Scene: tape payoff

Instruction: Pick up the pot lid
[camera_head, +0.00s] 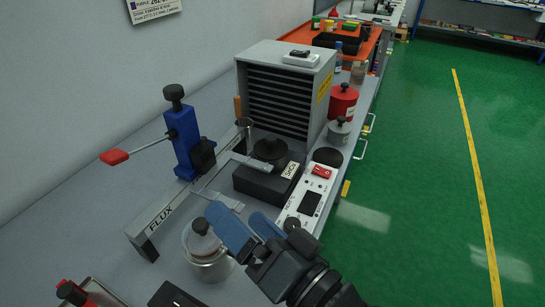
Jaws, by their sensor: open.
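A small metal pot (210,268) stands on the bench at the lower middle. A grey domed lid (203,242) with a dark knob sits on or in its top; its exact seating is hard to tell. My gripper (237,216) has two blue fingers, spread apart with nothing between them. It reaches in from the lower right. The left finger appears just right of the lid and hides part of the lid's and pot's right side. Whether it touches them cannot be told.
A black box (262,184) and a white control unit (307,198) stand behind my gripper. A grey drawer cabinet (325,88), red canister (343,105) and grey canister (338,135) are farther back.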

